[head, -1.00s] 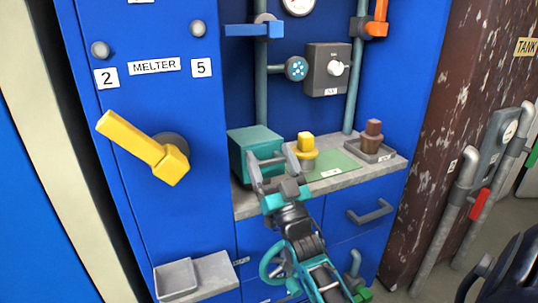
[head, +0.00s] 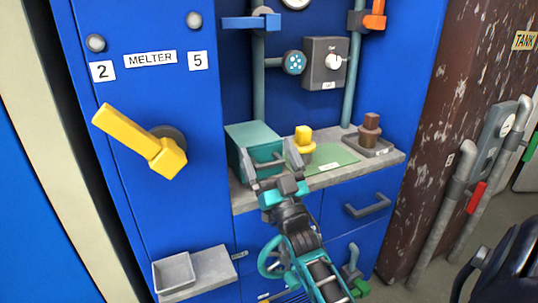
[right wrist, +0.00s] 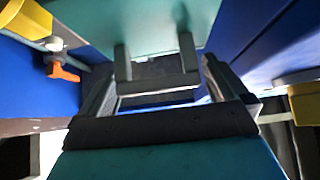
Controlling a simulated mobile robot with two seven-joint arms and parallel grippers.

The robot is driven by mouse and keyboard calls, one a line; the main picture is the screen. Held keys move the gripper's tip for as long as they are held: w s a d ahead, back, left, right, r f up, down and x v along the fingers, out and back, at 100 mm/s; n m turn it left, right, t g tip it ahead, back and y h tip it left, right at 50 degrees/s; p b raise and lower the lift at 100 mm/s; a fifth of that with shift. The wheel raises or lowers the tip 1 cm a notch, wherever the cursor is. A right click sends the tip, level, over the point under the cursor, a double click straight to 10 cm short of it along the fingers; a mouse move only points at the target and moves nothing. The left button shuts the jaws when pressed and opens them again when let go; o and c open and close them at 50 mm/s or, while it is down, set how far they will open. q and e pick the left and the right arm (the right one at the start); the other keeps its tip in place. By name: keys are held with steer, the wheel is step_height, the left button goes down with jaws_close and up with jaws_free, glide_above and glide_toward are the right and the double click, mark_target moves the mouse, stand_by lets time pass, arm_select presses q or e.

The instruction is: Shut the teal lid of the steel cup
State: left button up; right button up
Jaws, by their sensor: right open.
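A teal box-like body (head: 253,134) with a grey bar handle (head: 265,163) on its front stands at the left end of the grey shelf. I cannot tell whether this is the teal lid, and no steel cup is clearly recognisable. My right gripper (head: 271,160) is open in front of the box, its fingers either side of the handle. In the right wrist view, the handle (right wrist: 160,85) crosses between the two finger tips on the teal face (right wrist: 150,25), and the gripper (right wrist: 158,85) is empty; contact cannot be told. My left gripper is not in view.
A yellow-topped piece (head: 303,136) stands beside the box near a green mat (head: 335,158). A brown piece (head: 370,124) sits in a tray at the shelf's right. A yellow lever (head: 135,137) juts out at left. A grey tray (head: 174,271) is lower left.

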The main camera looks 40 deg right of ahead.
arm_select(q)
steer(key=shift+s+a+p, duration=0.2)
steer(key=shift+p, duration=0.25)
arm_select(e)
steer(key=v, duration=1.3)
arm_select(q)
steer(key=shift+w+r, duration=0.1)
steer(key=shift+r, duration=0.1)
arm_select(e)
steer(key=shift+w, duration=0.1)
